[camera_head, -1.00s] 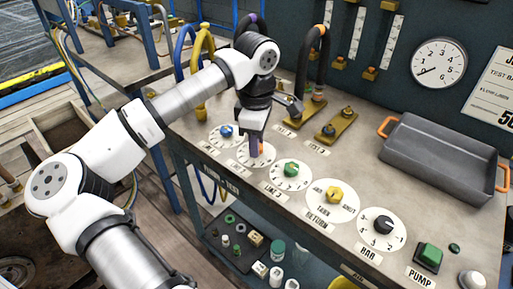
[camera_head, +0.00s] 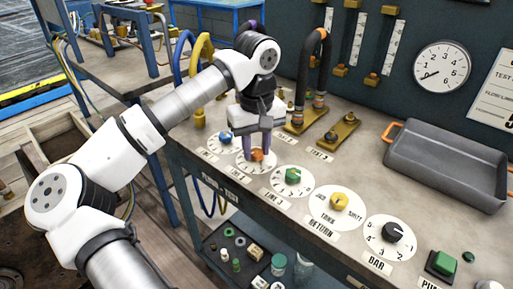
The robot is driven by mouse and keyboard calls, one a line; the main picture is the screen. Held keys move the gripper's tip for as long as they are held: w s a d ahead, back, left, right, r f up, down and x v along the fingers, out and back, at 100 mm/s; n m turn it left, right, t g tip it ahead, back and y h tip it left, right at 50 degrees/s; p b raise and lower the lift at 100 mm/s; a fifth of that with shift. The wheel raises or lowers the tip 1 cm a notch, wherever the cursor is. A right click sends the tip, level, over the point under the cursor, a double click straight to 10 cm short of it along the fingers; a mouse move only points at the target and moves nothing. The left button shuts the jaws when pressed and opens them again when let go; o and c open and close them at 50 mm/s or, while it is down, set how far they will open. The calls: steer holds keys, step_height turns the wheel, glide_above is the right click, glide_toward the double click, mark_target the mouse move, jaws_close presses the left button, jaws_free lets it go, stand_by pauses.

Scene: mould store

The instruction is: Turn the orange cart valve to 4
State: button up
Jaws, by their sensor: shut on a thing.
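The orange valve knob (camera_head: 257,155) sits on a round white dial (camera_head: 244,165) in the row along the bench's front edge, between the blue and green knobs. My gripper (camera_head: 257,151) points down over it. Its two purple fingers stand on the left and right of the orange knob and are shut on it. The fingers cover part of the dial, and its numbers are too small to read. I cannot tell which number the knob points to.
A blue knob (camera_head: 226,139) is to the left. A green knob (camera_head: 292,175), a yellow knob (camera_head: 339,201) and a black knob (camera_head: 392,232) follow to the right. A grey tray (camera_head: 447,160) is at the right.

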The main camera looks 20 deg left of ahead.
mark_target(256, 151)
steer(key=shift+m, duration=1.1)
steer(key=o, duration=1)
steer(key=shift+c, duration=0.2)
step_height(256, 151, up, 14)
steer(key=shift+p, duration=0.4)
steer(key=shift+d+f, duration=0.1)
